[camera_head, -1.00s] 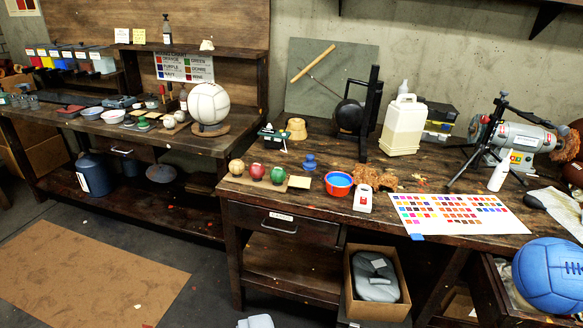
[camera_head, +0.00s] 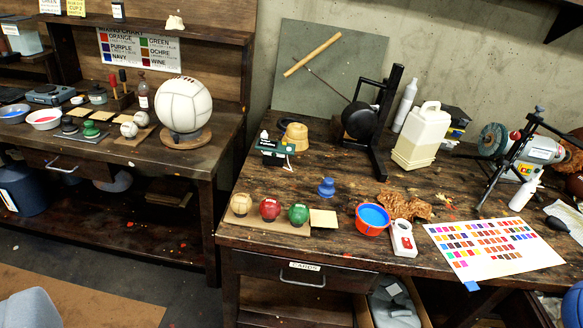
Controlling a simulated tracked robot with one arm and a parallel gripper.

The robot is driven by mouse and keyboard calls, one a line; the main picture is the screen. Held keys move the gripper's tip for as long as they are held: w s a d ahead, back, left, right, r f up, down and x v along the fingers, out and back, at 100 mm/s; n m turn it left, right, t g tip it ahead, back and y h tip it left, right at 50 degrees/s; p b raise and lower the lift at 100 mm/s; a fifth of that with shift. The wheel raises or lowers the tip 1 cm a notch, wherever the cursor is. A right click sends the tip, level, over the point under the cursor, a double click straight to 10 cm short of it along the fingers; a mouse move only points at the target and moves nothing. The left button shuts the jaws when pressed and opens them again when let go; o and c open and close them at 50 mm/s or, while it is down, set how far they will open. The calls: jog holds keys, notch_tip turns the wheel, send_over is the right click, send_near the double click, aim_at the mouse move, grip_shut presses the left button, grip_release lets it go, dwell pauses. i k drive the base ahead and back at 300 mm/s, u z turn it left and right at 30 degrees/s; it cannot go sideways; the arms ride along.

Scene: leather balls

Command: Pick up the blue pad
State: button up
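A small blue pad with a rounded knob on top (camera_head: 326,187) stands upright on the dark wooden workbench (camera_head: 345,190). It is behind the small square tan card and up and left of the orange-rimmed bowl of blue liquid. Nothing is touching it that I can see. My gripper is not in view.
The bowl (camera_head: 372,217), a white device (camera_head: 403,238) and a brown sponge-like clump (camera_head: 405,205) lie to the right. A black stand (camera_head: 385,125) rises behind.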

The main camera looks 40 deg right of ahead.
aim_at(326, 189)
jog(key=z, duration=0.25)
jog(key=i, duration=1.4)
jog(key=z, duration=1.1)
jog(key=i, duration=0.65)
jog(key=z, duration=0.4)
jog(key=k, duration=0.85)
jog(key=z, duration=0.15)
jog(key=i, duration=0.85)
jog(key=u, duration=0.1)
